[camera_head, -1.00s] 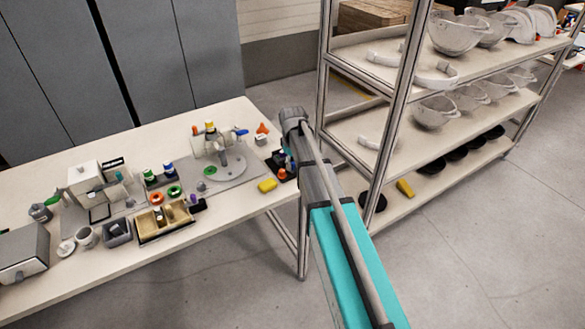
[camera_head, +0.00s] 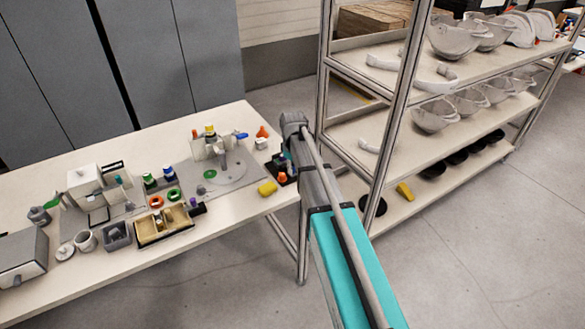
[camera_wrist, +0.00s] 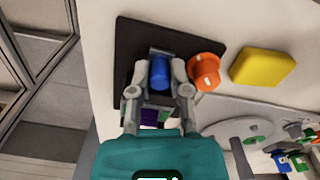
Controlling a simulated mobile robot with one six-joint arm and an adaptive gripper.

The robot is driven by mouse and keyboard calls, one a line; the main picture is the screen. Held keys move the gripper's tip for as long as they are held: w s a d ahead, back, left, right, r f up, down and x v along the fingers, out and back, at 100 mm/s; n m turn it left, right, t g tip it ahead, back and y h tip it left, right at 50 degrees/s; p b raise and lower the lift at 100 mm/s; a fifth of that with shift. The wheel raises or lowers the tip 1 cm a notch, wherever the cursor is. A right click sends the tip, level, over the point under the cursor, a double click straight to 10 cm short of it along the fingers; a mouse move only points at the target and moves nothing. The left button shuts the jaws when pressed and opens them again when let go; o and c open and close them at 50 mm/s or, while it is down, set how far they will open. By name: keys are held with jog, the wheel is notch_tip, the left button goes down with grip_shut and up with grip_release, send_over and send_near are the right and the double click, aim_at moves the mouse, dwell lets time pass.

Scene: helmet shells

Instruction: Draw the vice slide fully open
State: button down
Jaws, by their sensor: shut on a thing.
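The vice appears as a dark square base (camera_wrist: 127,58) near the table edge in the wrist view, with a grey part and a blue cylinder (camera_wrist: 160,74) on it. My gripper (camera_wrist: 163,66) is over this base, its two fingers on either side of the blue cylinder and shut on it. A purple piece (camera_wrist: 150,117) shows between the fingers, nearer my palm. An orange round part (camera_wrist: 206,70) stands just right of the right finger. In the head view the dark base (camera_head: 291,180) shows at the table's right end; my arm hides most of the grip. How far the slide stands open cannot be told.
A yellow block (camera_wrist: 262,67) lies right of the base. A grey plate with a round disc (camera_head: 230,168) lies to the left on the table. Trays, cups and small parts fill the table's left side. A metal shelf rack (camera_head: 395,130) with helmet shells stands close on the right.

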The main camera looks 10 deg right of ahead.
jog(key=shift+s+d, duration=0.15)
jog(key=shift+s, duration=0.35)
jog(key=c, duration=0.9)
grip_release()
jog(key=shift+s, duration=0.1)
jog(key=shift+o, duration=0.2)
jog(key=shift+w, duration=0.25)
jog(key=shift+w+a, duration=0.2)
jog(key=shift+w, duration=0.3)
notch_tip(320, 180, up, 14)
jog(key=p, duration=1.4)
jog(key=s+f+m+b, duration=0.2)
jog(key=s+m, duration=0.1)
jog(key=s, duration=0.8)
jog(key=s+a+f+m+b, duration=0.1)
jog(key=s+m, duration=0.3)
jog(key=s, duration=0.8)
jog(key=shift+a+f+b, duration=0.3)
jog(key=shift+f+b, duration=0.1)
